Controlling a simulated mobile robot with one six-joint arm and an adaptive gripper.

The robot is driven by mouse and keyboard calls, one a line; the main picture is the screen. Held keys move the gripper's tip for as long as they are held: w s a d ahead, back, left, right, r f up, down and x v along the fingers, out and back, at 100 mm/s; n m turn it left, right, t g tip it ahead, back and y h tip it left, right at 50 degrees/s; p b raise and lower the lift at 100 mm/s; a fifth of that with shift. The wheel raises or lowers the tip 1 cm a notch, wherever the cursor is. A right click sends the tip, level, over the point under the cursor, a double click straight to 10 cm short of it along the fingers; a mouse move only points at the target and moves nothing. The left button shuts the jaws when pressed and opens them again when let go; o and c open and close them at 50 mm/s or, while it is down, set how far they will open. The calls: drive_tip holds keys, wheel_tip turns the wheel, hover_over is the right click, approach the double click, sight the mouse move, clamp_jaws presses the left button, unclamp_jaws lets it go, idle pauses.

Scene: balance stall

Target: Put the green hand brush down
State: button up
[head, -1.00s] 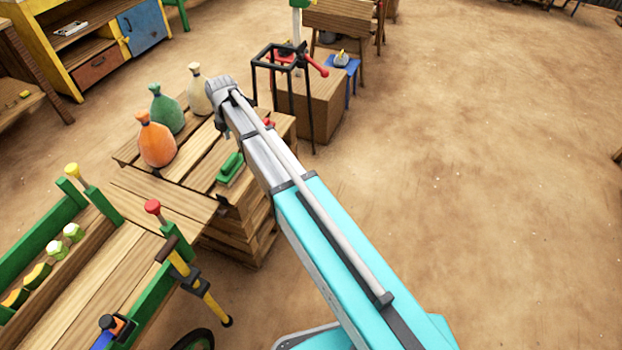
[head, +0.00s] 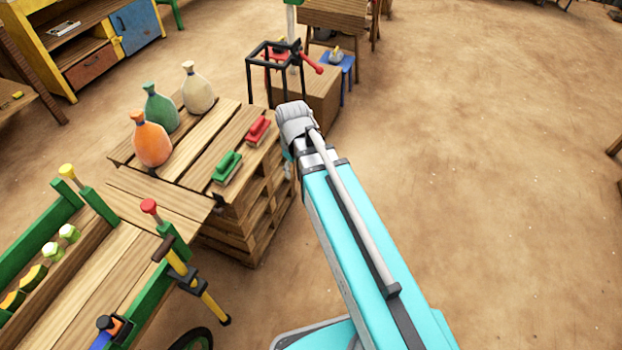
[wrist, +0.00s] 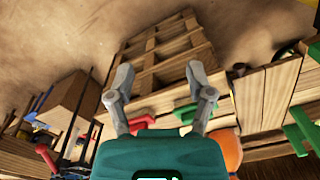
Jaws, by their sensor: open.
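The green hand brush (head: 227,168) lies on the slatted top of the wooden pallet stack (head: 209,157), near its right edge. A green piece that looks like it shows in the wrist view (wrist: 185,113), partly hidden by my gripper. In the wrist view my gripper (wrist: 158,70) is open, its two fingers wide apart with nothing between them. In the head view my arm's end hangs to the right of the stack, apart from the brush; the fingers are hidden there.
A red hand brush (head: 259,130) lies behind the green one. Orange (head: 151,140), green (head: 162,108) and cream (head: 198,88) bags stand on the stack's left. A black frame (head: 273,68) stands behind. A wooden cart (head: 95,270) is at the lower left. The floor to the right is clear.

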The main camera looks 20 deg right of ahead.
drive_tip(key=s+d+m, duration=0.3)
drive_tip(key=s+m, duration=0.2)
drive_tip(key=shift+s, duration=0.15)
drive_tip(key=shift+r, duration=0.1)
wheel_tip(320, 180, up, 16)
drive_tip(key=p, duration=1.6)
drive_tip(key=shift+o, duration=0.4)
drive_tip(key=w+a+f+n+b, duration=0.7)
drive_tip(key=w+a+n, duration=0.5)
drive_tip(key=w+n, duration=0.1)
drive_tip(key=w+a+f+n+b, duration=0.7)
drive_tip(key=w+a+n, duration=0.5)
drive_tip(key=n, duration=0.3)
drive_tip(key=shift+w+f, duration=0.35)
drive_tip(key=shift+w, duration=0.25)
